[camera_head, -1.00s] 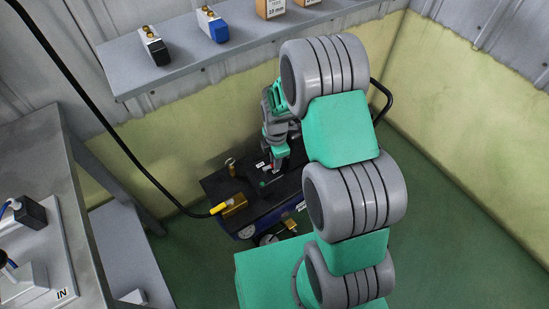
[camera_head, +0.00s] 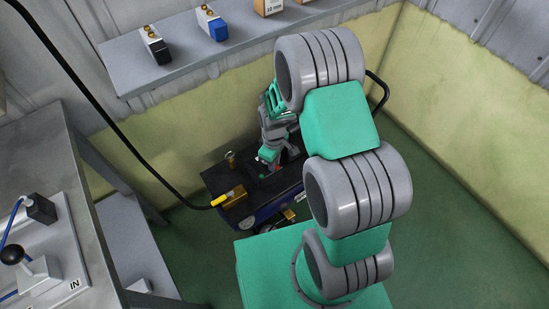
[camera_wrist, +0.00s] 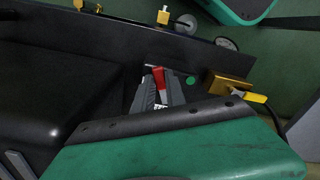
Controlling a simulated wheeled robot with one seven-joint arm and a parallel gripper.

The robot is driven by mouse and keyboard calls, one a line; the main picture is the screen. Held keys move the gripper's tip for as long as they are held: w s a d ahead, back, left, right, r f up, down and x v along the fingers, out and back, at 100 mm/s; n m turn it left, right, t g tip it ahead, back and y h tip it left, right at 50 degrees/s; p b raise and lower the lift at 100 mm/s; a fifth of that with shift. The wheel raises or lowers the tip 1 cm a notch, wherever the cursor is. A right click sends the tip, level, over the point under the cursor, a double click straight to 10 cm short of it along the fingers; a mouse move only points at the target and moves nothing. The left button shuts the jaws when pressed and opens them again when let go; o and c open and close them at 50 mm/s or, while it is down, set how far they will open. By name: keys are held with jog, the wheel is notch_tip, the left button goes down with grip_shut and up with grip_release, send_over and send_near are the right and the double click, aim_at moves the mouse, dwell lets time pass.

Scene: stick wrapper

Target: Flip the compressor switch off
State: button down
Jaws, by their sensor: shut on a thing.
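The compressor (camera_head: 220,182), with a black top and a blue tank, stands on the floor near the wall. In the wrist view, its red switch (camera_wrist: 159,77) sticks up from the black top between my fingertips. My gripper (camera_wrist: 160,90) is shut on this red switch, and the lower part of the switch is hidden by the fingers. A green round spot (camera_wrist: 191,80) lies just right of the switch. In the head view, my gripper (camera_head: 268,162) reaches down onto the compressor's top, and the switch is mostly hidden there.
A brass block with a yellow-ended hose (camera_wrist: 248,95) sits beside my gripper. Gauges (camera_wrist: 187,22) and a brass fitting line the compressor's edge. A shelf (camera_head: 125,65) hangs above, and a metal workbench (camera_head: 60,165) stands left. Green floor is clear at right.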

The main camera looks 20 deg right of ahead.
aim_at(270, 172)
jog(key=m, duration=0.1)
jog(key=a+m, duration=0.1)
jog(key=m, duration=0.1)
jog(key=s+m, duration=0.1)
jog(key=m, duration=0.1)
jog(key=shift+a+p, duration=0.25)
jog(key=shift+p, duration=0.1)
dwell(0.3)
jog(key=c, duration=1.4)
grip_release()
jog(key=shift+o, duration=0.2)
notch_tip(270, 172, up, 8)
jog(key=p, duration=0.1)
jog(key=shift+p, duration=0.3)
